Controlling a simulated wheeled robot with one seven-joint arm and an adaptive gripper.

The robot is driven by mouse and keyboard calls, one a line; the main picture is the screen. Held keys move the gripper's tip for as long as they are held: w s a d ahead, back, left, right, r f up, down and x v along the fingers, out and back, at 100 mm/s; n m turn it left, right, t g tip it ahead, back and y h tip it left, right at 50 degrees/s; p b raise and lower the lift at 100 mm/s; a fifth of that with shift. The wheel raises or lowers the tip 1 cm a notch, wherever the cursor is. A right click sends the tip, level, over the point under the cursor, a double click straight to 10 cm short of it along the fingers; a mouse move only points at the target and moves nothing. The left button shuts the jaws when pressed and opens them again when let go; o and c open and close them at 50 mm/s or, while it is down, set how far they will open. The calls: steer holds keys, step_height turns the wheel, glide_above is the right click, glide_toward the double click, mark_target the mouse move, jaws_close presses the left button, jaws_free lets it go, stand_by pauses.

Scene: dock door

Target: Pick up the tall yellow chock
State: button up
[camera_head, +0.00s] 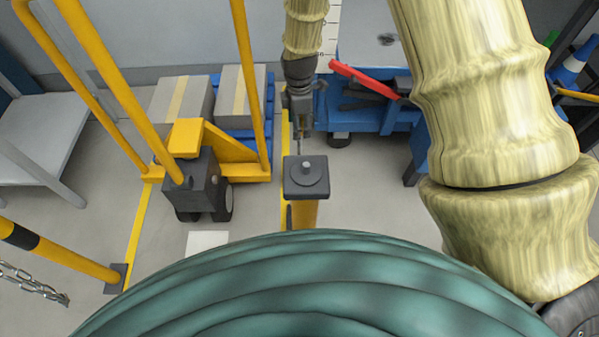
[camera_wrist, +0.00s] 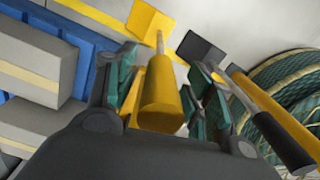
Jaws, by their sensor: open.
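The tall yellow chock shows in the wrist view as a thick yellow grip (camera_wrist: 160,95) on a thin pale rod, which runs down to a yellow base on the floor. My gripper (camera_wrist: 160,110) is open, with a teal-padded finger on each side of the yellow grip. I cannot tell whether either finger touches it. In the head view my gripper (camera_head: 301,112) points down behind a dark-capped yellow post; a thin rod shows just below it, and the chock's base is hidden there.
The dark-capped post (camera_head: 306,178) stands just in front of my gripper. A yellow pallet truck (camera_head: 200,150) and boxes (camera_head: 240,95) on a blue pallet are at the left. A red bar (camera_head: 365,79) and blue bench (camera_head: 370,118) are behind.

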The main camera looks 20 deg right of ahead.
jaws_close()
steer(key=shift+r, duration=0.2)
stand_by(0.4)
